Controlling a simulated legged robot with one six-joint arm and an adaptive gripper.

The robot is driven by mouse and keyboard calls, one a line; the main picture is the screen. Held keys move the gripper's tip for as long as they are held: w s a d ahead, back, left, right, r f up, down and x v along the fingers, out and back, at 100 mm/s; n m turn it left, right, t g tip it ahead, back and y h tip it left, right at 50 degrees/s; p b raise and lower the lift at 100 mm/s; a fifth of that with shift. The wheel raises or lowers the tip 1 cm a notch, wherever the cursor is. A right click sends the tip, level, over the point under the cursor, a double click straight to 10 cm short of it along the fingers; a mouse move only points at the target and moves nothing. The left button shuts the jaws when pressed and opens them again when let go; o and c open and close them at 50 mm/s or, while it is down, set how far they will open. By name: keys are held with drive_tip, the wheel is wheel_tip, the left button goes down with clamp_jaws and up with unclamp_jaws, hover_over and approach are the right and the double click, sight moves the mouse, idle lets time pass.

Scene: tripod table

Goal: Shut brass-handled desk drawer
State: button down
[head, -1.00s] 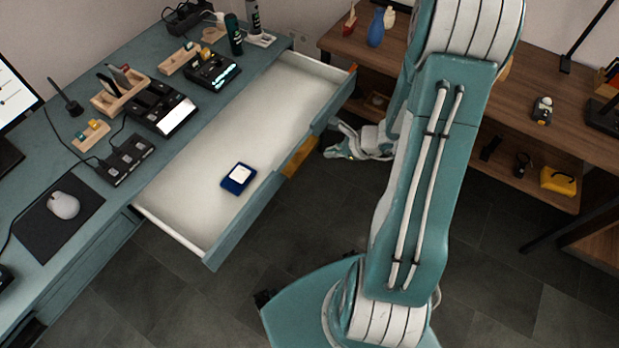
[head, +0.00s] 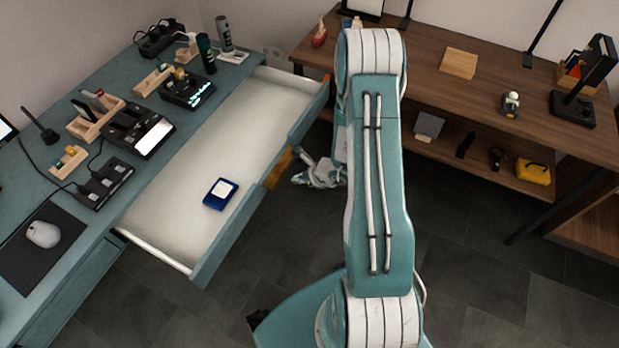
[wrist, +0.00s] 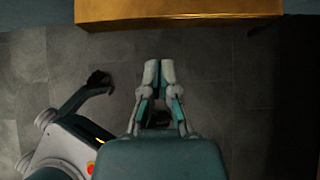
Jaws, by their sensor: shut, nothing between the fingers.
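The desk drawer (head: 245,120) stands pulled far out from the teal desk in the head view, with its pale inside showing. In the wrist view the brass handle (wrist: 180,9) spans the top as a wide golden bar. My gripper (head: 297,180) is just outside the drawer front, close to the handle. In the wrist view my gripper (wrist: 159,72) has its fingers together and empty, with floor showing between the tips and the handle. I see no contact.
A small blue box (head: 220,194) lies inside the drawer. The desk (head: 125,75) carries a mouse, wooden organisers, black devices and bottles. A wooden shelf unit (head: 425,75) stands behind and right of my arm. Dark tiled floor (head: 470,260) is open at the lower right.

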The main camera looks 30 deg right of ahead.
drive_tip(key=shift+w+a+r, duration=0.1)
drive_tip(key=shift+w+a, duration=0.25)
drive_tip(key=shift+w, duration=0.2)
drive_tip(key=shift+w+a, duration=0.35)
drive_tip(key=shift+w, duration=0.2)
